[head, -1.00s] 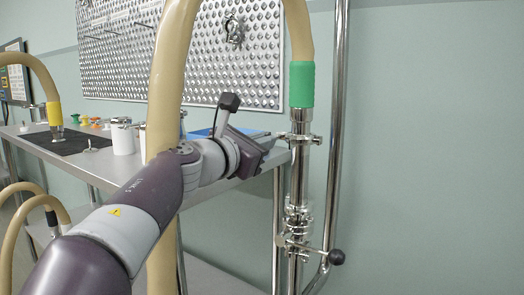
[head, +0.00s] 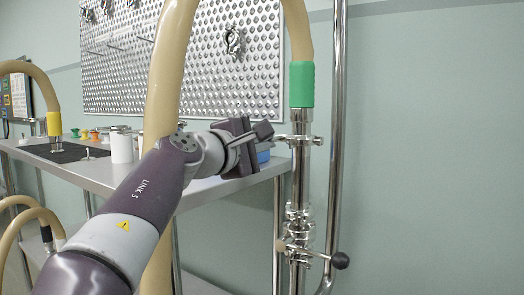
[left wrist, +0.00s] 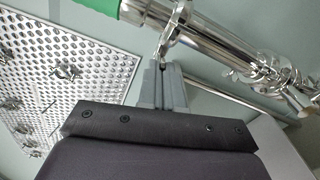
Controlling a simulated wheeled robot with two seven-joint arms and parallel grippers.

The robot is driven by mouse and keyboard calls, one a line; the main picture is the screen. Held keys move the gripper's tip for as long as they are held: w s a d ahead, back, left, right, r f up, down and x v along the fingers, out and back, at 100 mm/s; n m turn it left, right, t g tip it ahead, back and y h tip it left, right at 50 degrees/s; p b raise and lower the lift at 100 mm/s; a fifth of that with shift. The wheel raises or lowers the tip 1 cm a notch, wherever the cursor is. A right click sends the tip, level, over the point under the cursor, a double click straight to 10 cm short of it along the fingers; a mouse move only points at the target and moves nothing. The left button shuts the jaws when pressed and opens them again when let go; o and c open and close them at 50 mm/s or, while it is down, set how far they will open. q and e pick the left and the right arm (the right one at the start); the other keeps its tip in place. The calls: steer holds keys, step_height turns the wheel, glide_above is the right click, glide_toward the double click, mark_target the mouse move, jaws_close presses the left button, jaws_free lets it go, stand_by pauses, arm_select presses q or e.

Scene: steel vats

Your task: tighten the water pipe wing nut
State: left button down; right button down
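The water pipe (head: 300,180) is a shiny upright steel pipe below a green collar (head: 302,84) on a tan hose. A clamp (head: 301,139) sits just below the collar, and its wing nut (head: 284,137) sticks out to the left. In the left wrist view the wing nut (left wrist: 164,44) is at the tips of my left gripper (left wrist: 165,68). The two grey fingers are close together there and look shut on it, though the contact is small to see. In the head view my left gripper (head: 274,138) is partly hidden by its own wrist. My right gripper is out of view.
A steel table (head: 120,174) with a white cup (head: 122,147) and small coloured parts stands left. A tan hose (head: 173,75) hangs behind my arm. The right side is bare wall.

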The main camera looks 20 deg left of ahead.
arm_select(q)
steer(key=shift+f+m+b, duration=0.15)
steer(key=shift+m+b, duration=0.5)
steer(key=shift+m, duration=0.95)
steer(key=c, duration=1.3)
jaws_free()
steer(key=b+v, duration=0.1)
steer(key=v, duration=1.1)
steer(key=shift+s+a, duration=0.15)
steer(key=shift+s, duration=0.15)
